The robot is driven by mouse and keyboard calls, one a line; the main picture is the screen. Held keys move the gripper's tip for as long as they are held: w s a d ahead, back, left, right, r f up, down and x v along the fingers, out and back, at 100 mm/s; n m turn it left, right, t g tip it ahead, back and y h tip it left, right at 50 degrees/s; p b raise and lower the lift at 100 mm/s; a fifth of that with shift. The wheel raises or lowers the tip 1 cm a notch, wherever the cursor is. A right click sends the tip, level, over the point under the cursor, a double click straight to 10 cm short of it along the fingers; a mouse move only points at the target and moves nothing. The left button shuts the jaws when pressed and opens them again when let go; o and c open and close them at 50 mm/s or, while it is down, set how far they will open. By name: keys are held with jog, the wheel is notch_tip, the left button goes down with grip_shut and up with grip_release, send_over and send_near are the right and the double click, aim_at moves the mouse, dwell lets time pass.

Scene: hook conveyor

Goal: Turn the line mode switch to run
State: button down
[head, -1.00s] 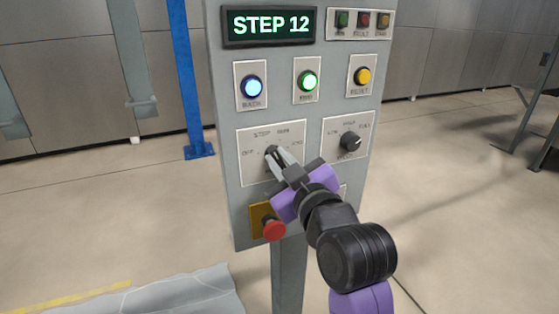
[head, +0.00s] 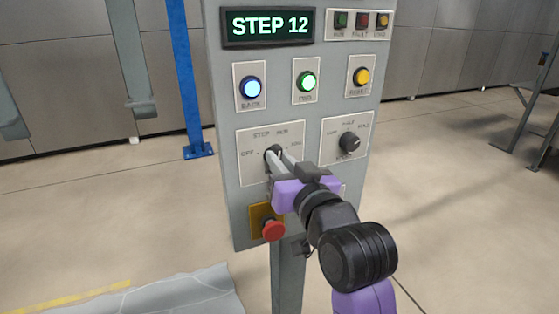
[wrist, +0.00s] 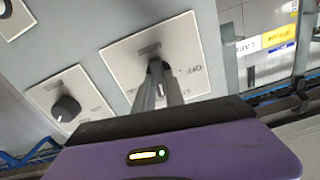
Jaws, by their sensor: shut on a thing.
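The line mode switch is a dark knob (head: 272,152) on a pale plate (head: 247,170) marked OFF, STEP, RUN and one label I cannot read fully. The plate is on the grey control panel. My gripper (head: 277,156) is shut on the knob, its fingers on either side. In the wrist view my gripper's fingers (wrist: 158,80) reach onto the same plate (wrist: 125,62) and hide most of the knob. I cannot tell which mark the knob points at. The panel display (head: 268,25) reads STEP 12.
A second knob (head: 349,142) sits to the right, also in the wrist view (wrist: 65,108). A red mushroom button (head: 273,230) sits just below my gripper.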

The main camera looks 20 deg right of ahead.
jog(key=shift+d+m, duration=0.1)
jog(key=shift+m, duration=1.5)
jog(key=c, duration=1.4)
grip_release()
jog(key=s+b, duration=0.1)
jog(key=s, duration=0.6)
jog(key=shift+s, duration=0.4)
